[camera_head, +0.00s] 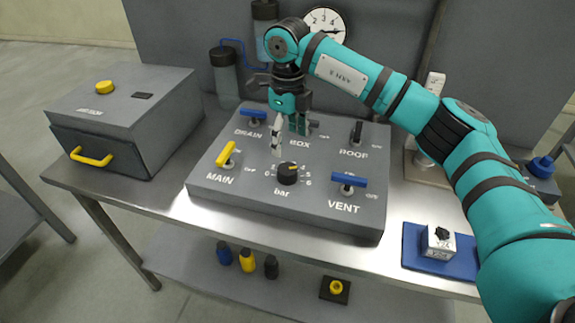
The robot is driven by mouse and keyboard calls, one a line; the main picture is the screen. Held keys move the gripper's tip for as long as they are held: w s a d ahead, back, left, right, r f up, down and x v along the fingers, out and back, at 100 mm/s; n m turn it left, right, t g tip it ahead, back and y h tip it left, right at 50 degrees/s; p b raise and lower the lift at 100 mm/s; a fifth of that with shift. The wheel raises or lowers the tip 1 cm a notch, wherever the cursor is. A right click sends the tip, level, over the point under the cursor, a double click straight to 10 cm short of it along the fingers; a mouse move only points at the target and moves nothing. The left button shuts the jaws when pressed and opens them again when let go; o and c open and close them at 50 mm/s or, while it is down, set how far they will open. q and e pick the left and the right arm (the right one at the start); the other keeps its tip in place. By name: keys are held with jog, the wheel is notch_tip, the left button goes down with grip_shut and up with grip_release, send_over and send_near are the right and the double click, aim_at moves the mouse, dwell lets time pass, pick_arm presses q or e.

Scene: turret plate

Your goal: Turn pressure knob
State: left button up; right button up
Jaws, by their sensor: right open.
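The pressure knob (288,173) is a black round knob with a yellow mark, on the grey panel (240,188) above the word "bar". Numbers run around it, and the yellow mark points up and slightly right. My right gripper (289,150) points down just above and behind the knob, with its fingers apart and nothing seen between them. It does not appear to touch the knob. The gripper hides part of the panel around the BOX label. A round pressure gauge (325,22) stands at the back, partly behind my right arm. My left gripper is not in view.
A grey drawer box (125,105) stands left. A blue mat (425,262) bearing a small white block lies right.

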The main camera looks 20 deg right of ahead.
aim_at(288, 169)
notch_tip(288, 169, down, 10)
jog(key=shift+f+p, duration=0.2)
jog(key=shift+p, duration=0.85)
jog(key=c, duration=1.2)
jog(key=shift+o, duration=0.2)
